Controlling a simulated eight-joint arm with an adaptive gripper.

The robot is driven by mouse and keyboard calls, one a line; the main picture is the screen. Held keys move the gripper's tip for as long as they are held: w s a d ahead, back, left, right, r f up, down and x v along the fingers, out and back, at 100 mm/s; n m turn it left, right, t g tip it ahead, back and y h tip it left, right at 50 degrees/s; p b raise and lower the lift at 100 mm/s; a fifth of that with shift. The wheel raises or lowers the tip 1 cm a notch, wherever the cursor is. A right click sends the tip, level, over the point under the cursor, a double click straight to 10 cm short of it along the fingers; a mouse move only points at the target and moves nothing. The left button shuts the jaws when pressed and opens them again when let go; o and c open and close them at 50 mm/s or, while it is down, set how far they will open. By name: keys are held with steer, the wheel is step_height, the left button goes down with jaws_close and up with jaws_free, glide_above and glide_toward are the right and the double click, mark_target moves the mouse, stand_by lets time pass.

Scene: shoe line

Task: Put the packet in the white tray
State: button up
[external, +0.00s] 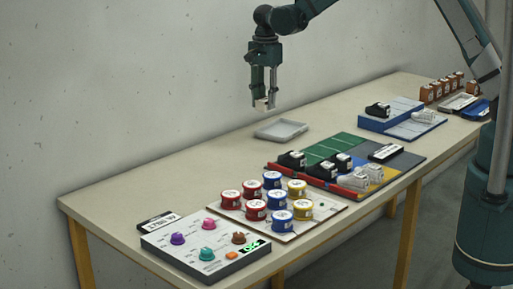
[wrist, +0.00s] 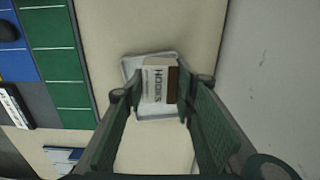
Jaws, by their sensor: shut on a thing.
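My gripper (external: 264,101) is shut on a small packet (external: 262,105) and holds it in the air, above and a little left of the white tray (external: 281,129) in the external view. In the wrist view the packet (wrist: 158,82) is white with dark lettering and a brown end, between the fingertips (wrist: 160,90). The white tray (wrist: 131,64) shows beneath and around it there. The tray lies flat on the table, and its visible part is empty; the packet hides its middle in the wrist view.
A green, blue and grey mat (external: 330,146) with black and white shoes lies in front of the tray. A board of colored round tins (external: 272,198) and a panel of knobs (external: 205,245) stand nearer. Bare table lies left of the tray; the wall is behind.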

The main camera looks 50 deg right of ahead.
glide_above(282, 132)
steer(key=shift+r, duration=0.1)
stand_by(0.4)
steer(key=shift+f, duration=3.15)
steer(key=shift+b, duration=0.3)
steer(key=shift+f, duration=1.85)
steer(key=shift+f, duration=0.15)
steer(key=o, duration=0.9)
steer(key=shift+r, duration=0.2)
